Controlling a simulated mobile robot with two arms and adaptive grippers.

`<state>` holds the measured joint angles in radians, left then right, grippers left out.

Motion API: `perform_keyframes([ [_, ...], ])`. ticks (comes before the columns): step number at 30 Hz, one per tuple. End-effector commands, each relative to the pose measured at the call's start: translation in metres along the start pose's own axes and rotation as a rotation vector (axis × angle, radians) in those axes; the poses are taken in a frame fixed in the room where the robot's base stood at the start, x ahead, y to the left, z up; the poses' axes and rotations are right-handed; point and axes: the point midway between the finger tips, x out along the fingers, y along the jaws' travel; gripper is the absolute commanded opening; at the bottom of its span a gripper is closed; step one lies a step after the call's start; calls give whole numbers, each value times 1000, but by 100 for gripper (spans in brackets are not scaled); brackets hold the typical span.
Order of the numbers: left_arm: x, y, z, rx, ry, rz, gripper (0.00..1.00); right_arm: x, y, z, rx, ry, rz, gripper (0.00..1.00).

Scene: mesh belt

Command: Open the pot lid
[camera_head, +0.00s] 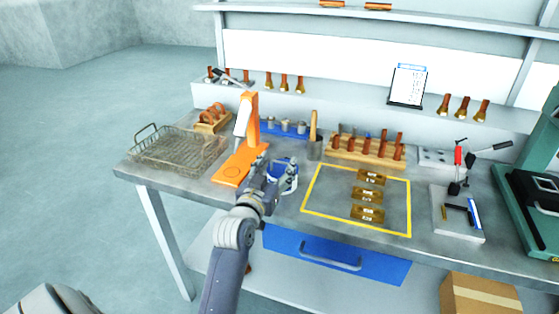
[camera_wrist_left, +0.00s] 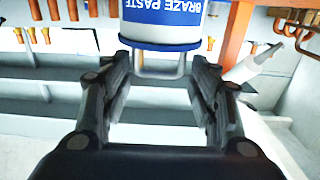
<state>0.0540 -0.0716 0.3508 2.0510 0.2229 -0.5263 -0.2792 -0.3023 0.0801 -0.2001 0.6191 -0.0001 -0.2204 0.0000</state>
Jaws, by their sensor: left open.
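The braze paste pot (camera_head: 287,180) is white and blue and stands on the bench, partly hidden behind my left gripper (camera_head: 268,176). In the left wrist view the pot (camera_wrist_left: 165,14) appears upside down, its lettering inverted. Its blue lid edge (camera_wrist_left: 160,44) and a grey wire loop (camera_wrist_left: 160,72) face my left gripper (camera_wrist_left: 160,85). The two fingers are spread apart, with the loop in the gap between them. I cannot tell whether they touch it. The lid looks closed on the pot. My right gripper is not in view.
An orange stand (camera_head: 250,125) is close beside the pot on the left, with a wire basket (camera_head: 180,145) further left. A yellow-outlined area (camera_head: 330,205) with brass plates lies to the right. A blue drawer (camera_head: 335,256) is below.

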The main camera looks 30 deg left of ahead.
Motion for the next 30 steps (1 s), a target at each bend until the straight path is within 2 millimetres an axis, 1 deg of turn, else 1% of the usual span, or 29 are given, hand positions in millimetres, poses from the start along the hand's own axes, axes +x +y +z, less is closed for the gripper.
perform_keyframes([
  [1, 7, 0, -1, 0, 1, 0, 55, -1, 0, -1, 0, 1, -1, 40],
  [3, 14, 0, 0, 1, 0, 0, 55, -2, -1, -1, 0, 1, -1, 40],
  [6, 20, 0, 0, 1, 0, 0, 55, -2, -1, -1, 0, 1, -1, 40],
  [15, 22, 0, 0, 1, -1, 0, 55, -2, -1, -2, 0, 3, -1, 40],
  [16, 22, 0, 0, 1, -1, 0, 53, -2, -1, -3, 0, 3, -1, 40],
  [17, 22, 0, 0, 1, -1, 0, 46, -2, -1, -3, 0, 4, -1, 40],
  [18, 22, 0, 0, 1, -1, 0, 37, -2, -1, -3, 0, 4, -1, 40],
  [20, 22, 0, 0, 1, -1, 0, 23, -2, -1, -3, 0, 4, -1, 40],
  [21, 22, 0, 0, 1, -1, 0, 14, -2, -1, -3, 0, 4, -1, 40],
  [23, 22, 0, 0, 2, -1, -1, 1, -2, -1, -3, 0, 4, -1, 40],
  [26, 22, -1, 0, 3, -2, -1, 1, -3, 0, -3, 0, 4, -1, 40],
  [30, 28, 0, -3, 4, -17, -1, 0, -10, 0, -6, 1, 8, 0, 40],
])
